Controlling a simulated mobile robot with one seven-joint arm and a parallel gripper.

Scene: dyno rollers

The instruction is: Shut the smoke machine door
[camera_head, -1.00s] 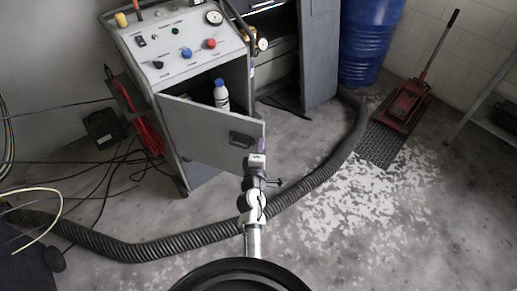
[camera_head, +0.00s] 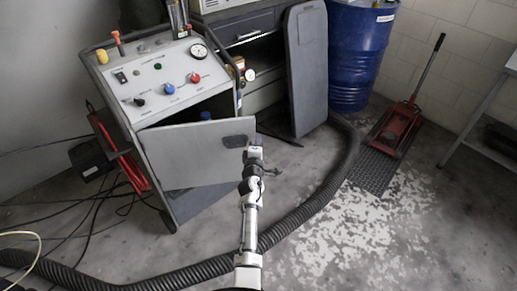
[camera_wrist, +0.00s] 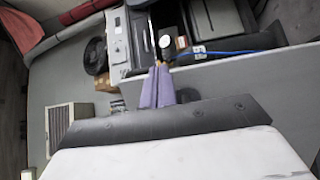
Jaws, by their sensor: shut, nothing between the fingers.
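The smoke machine (camera_head: 165,85) is a grey cabinet with a sloped control panel, at the left in the head view. Its door (camera_head: 185,155) hangs partly open, hinged at the left, its free edge standing out from the cabinet. A dark handle (camera_head: 236,140) sits near the free edge. A bottle's blue cap (camera_head: 205,115) shows behind the door; the rest is hidden. My gripper (camera_head: 254,150) is at the door's free edge beside the handle; contact is not clear. In the wrist view its purple fingers (camera_wrist: 157,86) are together and empty, close to a grey panel.
A black ribbed hose (camera_head: 300,215) curves across the floor around the machine. A red floor jack (camera_head: 398,125) is at the right. Cables lie at the left. The right foreground floor is clear.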

